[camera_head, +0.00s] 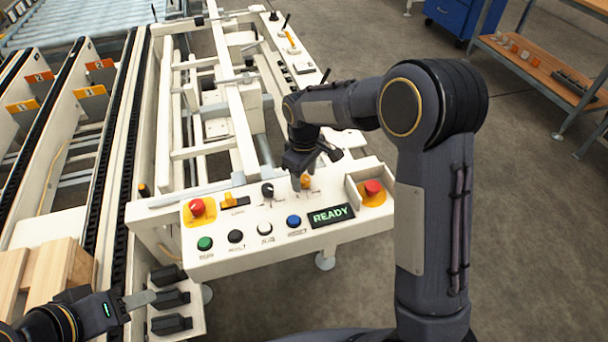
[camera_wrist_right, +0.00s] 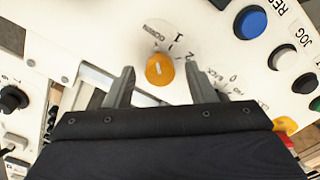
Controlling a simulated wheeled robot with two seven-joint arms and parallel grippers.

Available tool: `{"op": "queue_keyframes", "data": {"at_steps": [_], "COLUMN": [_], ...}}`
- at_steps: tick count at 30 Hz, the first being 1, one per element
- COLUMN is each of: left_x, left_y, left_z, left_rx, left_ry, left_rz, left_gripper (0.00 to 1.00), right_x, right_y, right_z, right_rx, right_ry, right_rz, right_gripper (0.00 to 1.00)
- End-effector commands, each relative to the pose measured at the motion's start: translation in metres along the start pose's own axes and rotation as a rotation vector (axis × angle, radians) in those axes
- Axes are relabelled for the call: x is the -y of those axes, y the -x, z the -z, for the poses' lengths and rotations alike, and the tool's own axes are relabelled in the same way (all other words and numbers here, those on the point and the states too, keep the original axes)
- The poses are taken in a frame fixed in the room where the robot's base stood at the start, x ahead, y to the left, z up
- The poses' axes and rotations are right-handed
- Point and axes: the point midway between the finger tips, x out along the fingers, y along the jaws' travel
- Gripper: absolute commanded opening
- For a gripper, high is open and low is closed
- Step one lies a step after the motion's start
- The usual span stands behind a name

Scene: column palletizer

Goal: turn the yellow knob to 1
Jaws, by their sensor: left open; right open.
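The yellow knob (camera_wrist_right: 160,71) sits on the white control panel (camera_head: 250,247) with a short white mark on its face. In the right wrist view, printed figures 1 and 2 show beside it; I cannot tell for sure which one the mark points at. In the head view the knob (camera_head: 305,182) is partly hidden by my right gripper (camera_head: 304,178). My right gripper (camera_wrist_right: 162,86) is open, its fingers on either side of the knob with gaps between; I see no contact. My left gripper (camera_head: 140,299) is open and empty at the lower left, away from the panel.
A black knob (camera_head: 267,190) and red buttons (camera_head: 197,207) (camera_head: 373,187) are on the panel. Green (camera_head: 205,243), black, white and blue buttons line its front beside a READY display (camera_head: 331,215). Conveyor frames and wooden boards (camera_head: 48,272) stand to the left.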

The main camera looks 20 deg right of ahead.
Motion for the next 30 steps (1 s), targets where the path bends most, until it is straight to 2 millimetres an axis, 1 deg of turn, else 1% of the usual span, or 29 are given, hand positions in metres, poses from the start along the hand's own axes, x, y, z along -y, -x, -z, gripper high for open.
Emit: {"op": "queue_keyframes", "data": {"at_steps": [7,8,15,18,25,30], "left_x": [0.0,0.0,0.0,0.0,-0.0003,-0.0011], "left_y": [-0.0001,-0.0001,-0.0001,-0.0001,0.0006,0.0024], "left_z": [0.0,0.0,0.0,0.0,0.0003,0.0012], "left_rx": [0.0,0.0,0.0,0.0,0.0,0.0], "left_ry": [0.0,0.0,0.0,0.0,0.0,0.0], "left_rz": [0.0,0.0,0.0,0.0,0.0,0.0], "left_gripper": [0.45,0.45,0.45,0.45,0.45,0.45], "right_x": [-0.0001,-0.0001,-0.0001,-0.0002,-0.0002,-0.0002], "right_y": [-0.0016,-0.0015,-0.0013,-0.0012,-0.0008,-0.0003], "right_z": [-0.0002,-0.0002,-0.0002,-0.0002,-0.0001,0.0], "right_rx": [0.0,0.0,-0.001,-0.001,-0.001,-0.001], "right_ry": [-0.001,-0.001,-0.001,-0.001,-0.022,-0.09], "right_rz": [0.0,0.0,0.0,0.0,0.0,0.0], "right_gripper": [0.5,0.49,0.17,0.06,0.06,0.06]}}
